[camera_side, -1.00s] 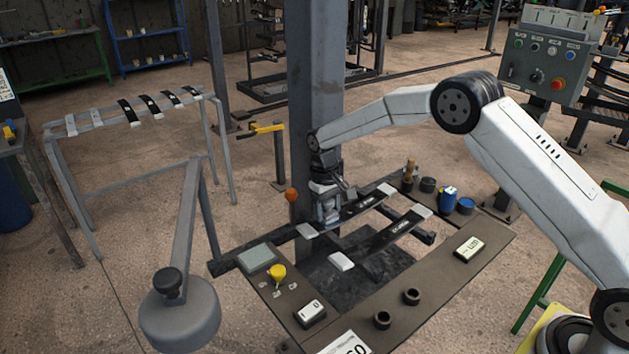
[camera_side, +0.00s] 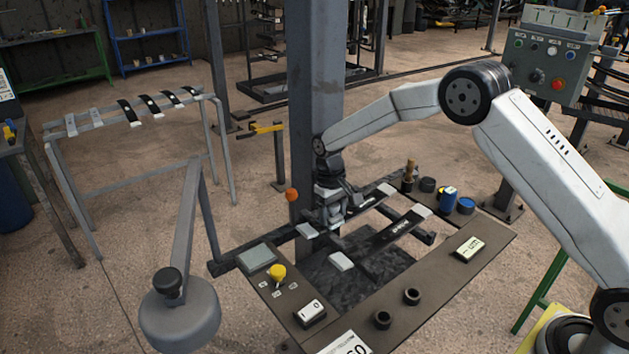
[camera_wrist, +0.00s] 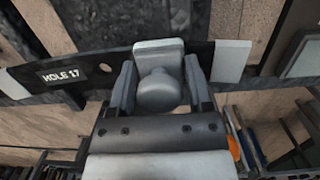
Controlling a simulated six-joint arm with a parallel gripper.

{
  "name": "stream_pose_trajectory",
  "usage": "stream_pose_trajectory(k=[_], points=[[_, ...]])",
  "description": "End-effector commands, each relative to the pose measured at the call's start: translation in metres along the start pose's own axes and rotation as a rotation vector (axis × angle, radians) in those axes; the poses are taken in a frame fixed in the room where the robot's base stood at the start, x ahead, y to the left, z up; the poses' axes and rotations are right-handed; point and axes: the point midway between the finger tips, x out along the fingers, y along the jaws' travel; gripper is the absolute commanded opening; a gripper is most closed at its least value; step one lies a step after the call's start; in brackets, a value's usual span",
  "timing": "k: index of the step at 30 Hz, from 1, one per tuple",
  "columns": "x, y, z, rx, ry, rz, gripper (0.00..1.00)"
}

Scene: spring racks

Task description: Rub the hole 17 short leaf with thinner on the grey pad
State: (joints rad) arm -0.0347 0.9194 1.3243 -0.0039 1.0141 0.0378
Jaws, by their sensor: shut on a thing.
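The grey pad (camera_wrist: 158,60) has a rounded grey knob (camera_wrist: 158,92) on its back. My gripper (camera_wrist: 160,88) is shut on this knob, with one finger on each side. The pad lies across the dark leaf labelled HOLE 17 (camera_wrist: 92,65), between the label and the pale right end; I cannot tell whether it presses on it. In the side view my gripper (camera_side: 335,225) is low over the far leaf (camera_side: 368,203) on the bench frame, and hides part of it. The pad is mostly hidden there.
A second dark leaf (camera_side: 392,233) with pale ends lies parallel, nearer the camera. A blue container (camera_side: 447,199), a blue-topped pot (camera_side: 466,206) and a brown bottle (camera_side: 409,175) stand at the right back. A yellow knob (camera_side: 277,272) is at front left. A rack of leaves (camera_side: 128,112) stands left.

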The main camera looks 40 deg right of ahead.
Motion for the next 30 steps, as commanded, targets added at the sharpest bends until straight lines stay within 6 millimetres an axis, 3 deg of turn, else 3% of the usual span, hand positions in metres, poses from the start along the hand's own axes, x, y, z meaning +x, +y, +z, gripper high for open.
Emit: stream_pose_trajectory(k=[13, 30], points=[[0.001, 0.000, -0.001, 0.000, -0.002, 0.000, 0.05], [-0.001, 0.000, -0.019, 0.000, -0.001, 0.000, 0.05]])
